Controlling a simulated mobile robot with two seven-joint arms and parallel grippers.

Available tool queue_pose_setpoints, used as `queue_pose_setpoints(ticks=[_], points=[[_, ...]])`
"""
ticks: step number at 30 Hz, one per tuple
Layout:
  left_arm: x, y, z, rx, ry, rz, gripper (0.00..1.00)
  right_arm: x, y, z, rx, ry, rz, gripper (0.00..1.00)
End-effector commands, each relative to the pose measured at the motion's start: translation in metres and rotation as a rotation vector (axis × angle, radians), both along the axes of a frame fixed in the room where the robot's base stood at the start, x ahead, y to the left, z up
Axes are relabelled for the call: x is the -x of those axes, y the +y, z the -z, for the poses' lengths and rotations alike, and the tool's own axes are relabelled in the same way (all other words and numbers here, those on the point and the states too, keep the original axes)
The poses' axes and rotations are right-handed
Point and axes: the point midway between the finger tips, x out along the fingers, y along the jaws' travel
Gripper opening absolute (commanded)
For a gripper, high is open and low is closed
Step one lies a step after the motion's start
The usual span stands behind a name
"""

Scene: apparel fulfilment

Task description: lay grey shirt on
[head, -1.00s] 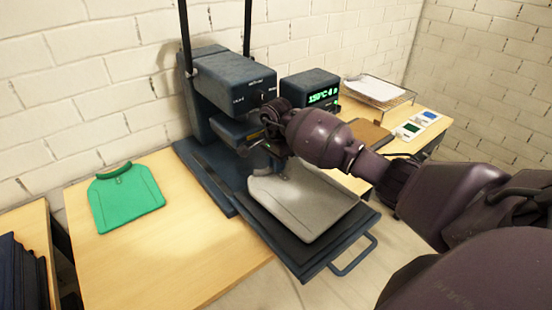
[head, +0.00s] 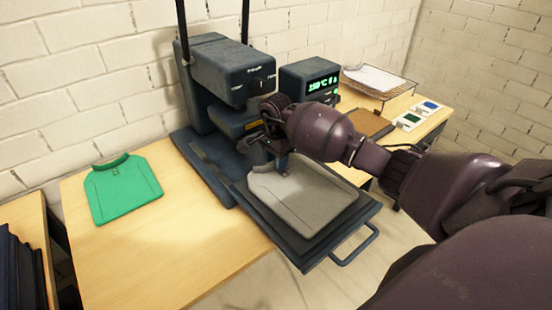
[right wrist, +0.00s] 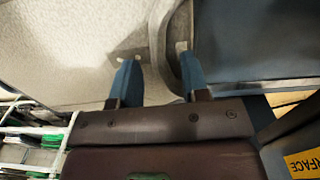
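The grey shirt (head: 308,200) lies flat on the pulled-out lower platen (head: 345,226) of the heat press, its collar end toward the press. My right gripper (head: 279,168) is low over that collar end. In the right wrist view, the shirt (right wrist: 55,55) fills the left side and the dark platen (right wrist: 260,40) the right. The two blue fingers of my right gripper (right wrist: 155,62) stand apart, one on each side of the curved grey collar strip, with gaps showing. I cannot tell whether the tips touch the cloth. My left gripper is out of view.
The press head (head: 232,72) stands behind the platen, with a lit control box (head: 308,80) beside it. A green shirt (head: 124,190) lies on the table (head: 160,255) at left. The platen's handle (head: 357,246) juts forward.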

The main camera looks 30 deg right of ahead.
Motion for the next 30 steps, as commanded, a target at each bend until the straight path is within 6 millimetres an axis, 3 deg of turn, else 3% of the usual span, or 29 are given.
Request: queue_pose_setpoints(ticks=[11,24,30], points=[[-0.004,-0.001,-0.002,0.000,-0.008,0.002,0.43,0.000,0.000,-0.005,0.001,-0.001,0.000,0.44],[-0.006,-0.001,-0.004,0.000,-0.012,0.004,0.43,-0.002,-0.001,-0.076,0.003,-0.003,0.000,0.44],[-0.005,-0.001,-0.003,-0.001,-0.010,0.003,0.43,-0.002,0.000,-0.100,0.002,-0.001,0.000,0.44]])
